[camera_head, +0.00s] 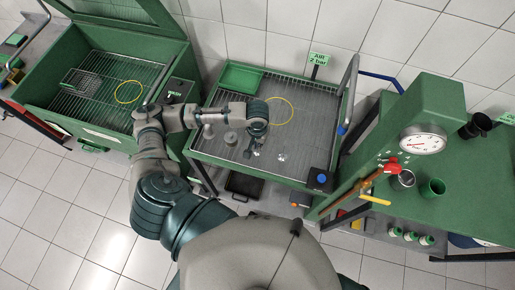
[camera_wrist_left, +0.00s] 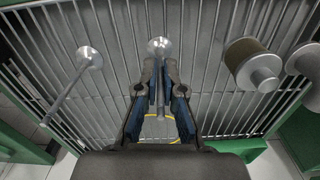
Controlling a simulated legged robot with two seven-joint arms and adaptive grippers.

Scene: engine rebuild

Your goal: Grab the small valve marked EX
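Two small silver valves with round heads and thin stems lie on the wire grate. In the left wrist view, one valve (camera_wrist_left: 159,46) lies straight ahead with its stem running back between my fingers. The other valve (camera_wrist_left: 89,56) lies to the left, apart from the fingers; it also shows in the head view (camera_head: 282,156). I cannot read an EX mark on either. My left gripper (camera_wrist_left: 160,68) is down at the grate, its fingers partly open on both sides of the middle valve's stem, with a narrow gap showing. My right gripper is not in view.
Grey cylindrical parts (camera_wrist_left: 252,64) stand beside the gripper on the grate. A black box with a blue button (camera_head: 321,179) stands at the grate's front right corner. The grate's right side is clear.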

